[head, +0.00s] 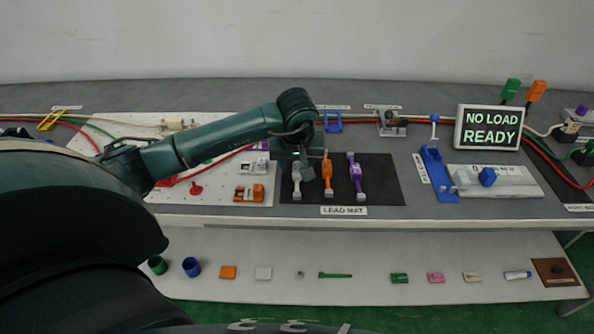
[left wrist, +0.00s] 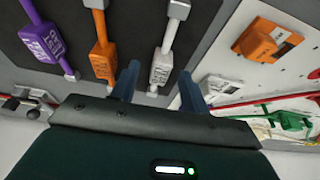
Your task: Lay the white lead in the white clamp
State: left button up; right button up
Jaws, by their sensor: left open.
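The white lead (head: 296,182) lies on the dark lead mat (head: 384,176), leftmost of three leads there. It also shows in the left wrist view (left wrist: 163,58). My left gripper (head: 308,172) is open over the mat, at the far end of the white lead. In the left wrist view its fingers (left wrist: 158,88) stand on either side of the lead, which is not clamped between them. The white clamp (head: 252,167) is on the white board left of the mat, behind an orange clamp (head: 249,192); it also shows in the left wrist view (left wrist: 221,89). My right gripper is out of view.
An orange lead (head: 327,168) and a purple lead (head: 357,176) lie right of the white one. A blue lever fixture (head: 436,172) stands farther right by a screen reading NO LOAD READY (head: 490,128). Red and green cables run along the back.

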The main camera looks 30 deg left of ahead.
pick_arm(q)
jog(key=shift+f, duration=0.25)
jog(key=shift+c, duration=0.5)
grip_shut()
